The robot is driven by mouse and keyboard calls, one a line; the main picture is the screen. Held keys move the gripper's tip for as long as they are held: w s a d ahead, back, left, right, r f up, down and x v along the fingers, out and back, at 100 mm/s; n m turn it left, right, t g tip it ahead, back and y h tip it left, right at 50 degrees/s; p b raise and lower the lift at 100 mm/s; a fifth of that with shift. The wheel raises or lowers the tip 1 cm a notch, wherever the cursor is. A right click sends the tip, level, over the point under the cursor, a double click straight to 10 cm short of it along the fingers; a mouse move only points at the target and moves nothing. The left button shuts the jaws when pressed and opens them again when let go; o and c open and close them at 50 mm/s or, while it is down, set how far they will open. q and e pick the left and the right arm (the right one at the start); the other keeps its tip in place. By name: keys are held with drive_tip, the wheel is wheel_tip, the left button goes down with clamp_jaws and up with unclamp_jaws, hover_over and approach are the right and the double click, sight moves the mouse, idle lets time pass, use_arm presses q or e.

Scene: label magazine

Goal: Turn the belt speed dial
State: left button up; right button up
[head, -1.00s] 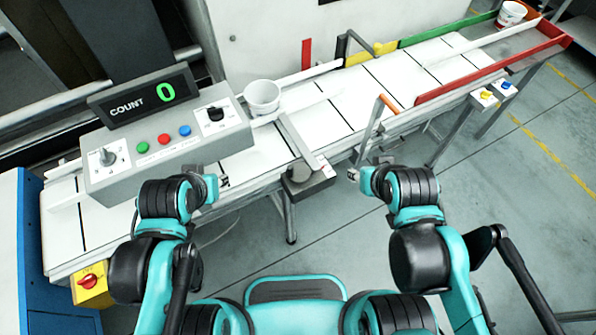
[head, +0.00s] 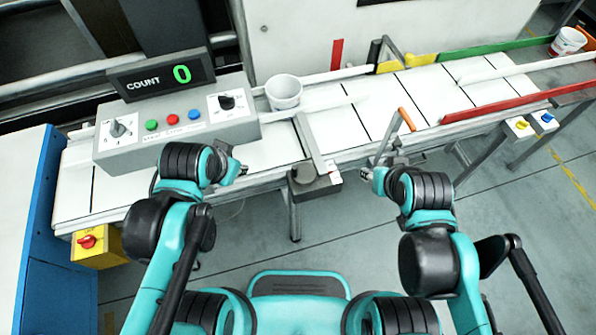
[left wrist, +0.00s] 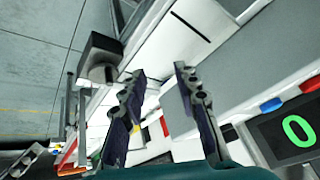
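The grey control box (head: 180,132) stands on the left part of the conveyor. A grey dial (head: 118,129) with scale marks sits at its left end and a black knob (head: 227,102) at its right end. Their labels are too small to read. My left gripper (head: 241,170) is in front of the box's right end, apart from both knobs. In the left wrist view its two fingers (left wrist: 160,72) are spread with nothing between them. My right gripper (head: 367,174) is in front of the conveyor, right of the middle, touching nothing visible; its finger opening is too small to judge.
The box has green, red and blue buttons and a display (head: 160,80) reading 0. A white cup (head: 284,92) stands beside it on the belt; another (head: 568,41) is far right.

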use_arm(q)
drive_tip(key=d+m, duration=0.1)
drive_tip(key=m, duration=0.2)
drive_tip(key=m+g, duration=0.6)
drive_tip(key=m, duration=2.1)
hover_over(295, 167)
drive_tip(key=f, duration=0.1)
wheel_tip(295, 167, down, 12)
drive_tip(key=shift+f, duration=0.1)
drive_tip(key=n, duration=0.3)
drive_tip(key=s+n, duration=0.1)
drive_tip(key=n, duration=0.1)
drive_tip(key=shift+d, duration=0.3)
